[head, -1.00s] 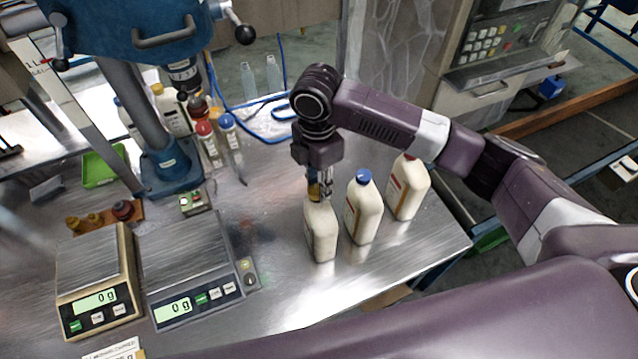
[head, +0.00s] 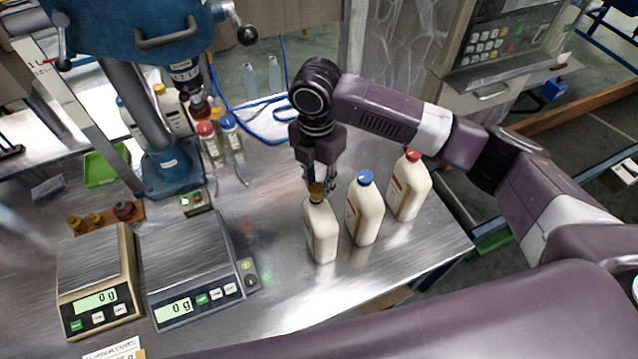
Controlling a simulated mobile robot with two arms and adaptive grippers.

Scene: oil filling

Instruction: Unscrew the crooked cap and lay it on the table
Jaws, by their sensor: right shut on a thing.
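The yellow-brown cap (head: 316,191) sits at the mouth of the nearest white bottle (head: 321,232), which stands upright on the metal table (head: 280,290). Whether the cap is tilted is too small to tell. My right gripper (head: 318,187) points down from above and is shut on this cap, right over the bottle. The gripper partly hides the cap's top. My left gripper is not in view.
A blue-capped bottle (head: 365,210) and a red-capped bottle (head: 409,188) stand close to the right. Two scales (head: 188,265) (head: 95,275) stand to the left, and a blue press stand (head: 170,170) behind. Bare table lies in front and left of the bottle.

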